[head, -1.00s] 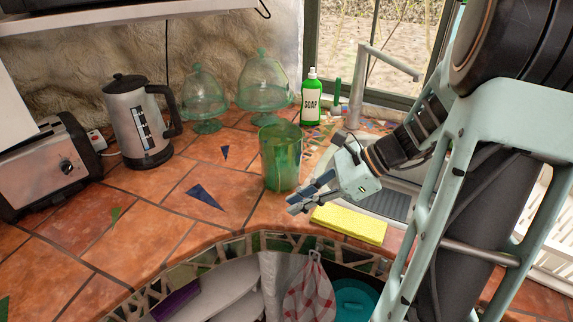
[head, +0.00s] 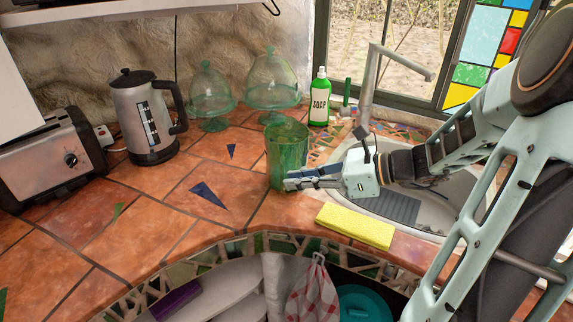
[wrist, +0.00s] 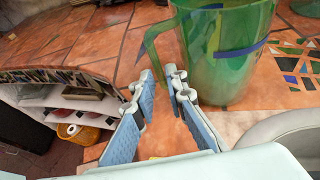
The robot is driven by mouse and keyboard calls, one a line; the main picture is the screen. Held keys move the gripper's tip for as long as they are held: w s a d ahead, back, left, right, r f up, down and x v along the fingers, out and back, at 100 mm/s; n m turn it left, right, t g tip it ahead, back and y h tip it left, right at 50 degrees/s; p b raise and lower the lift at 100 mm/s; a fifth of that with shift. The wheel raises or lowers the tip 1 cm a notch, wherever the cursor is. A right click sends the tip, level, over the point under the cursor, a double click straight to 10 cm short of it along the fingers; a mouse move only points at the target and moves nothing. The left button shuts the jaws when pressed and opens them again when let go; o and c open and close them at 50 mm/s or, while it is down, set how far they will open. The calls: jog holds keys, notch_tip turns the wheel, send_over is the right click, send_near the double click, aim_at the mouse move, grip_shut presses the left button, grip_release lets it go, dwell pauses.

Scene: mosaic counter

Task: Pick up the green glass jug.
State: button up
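The green glass jug (head: 287,150) stands upright on the tiled counter, left of the sink. In the wrist view the jug (wrist: 222,50) is just beyond and to the right of the fingertips, and its curved handle (wrist: 150,42) points left, straight ahead of the fingers. My gripper (head: 290,181) reaches in from the right, low at the jug's near side. In the wrist view my gripper (wrist: 163,74) has its blue-padded fingers apart with nothing between them. Whether a fingertip touches the jug or handle is unclear.
A yellow sponge (head: 355,226) lies below my gripper near the counter edge. A soap bottle (head: 319,100), glass domes (head: 272,84), a kettle (head: 146,120) and a toaster (head: 52,155) stand behind and left. The sink (head: 435,200) is at right. The left counter is mostly clear.

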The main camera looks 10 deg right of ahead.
aim_at(282, 191)
jog(key=x, duration=0.4)
jog(key=shift+f+b, duration=0.25)
jog(key=shift+b, duration=0.1)
jog(key=shift+c, duration=0.5)
grip_shut()
jog(key=shift+r, duration=0.15)
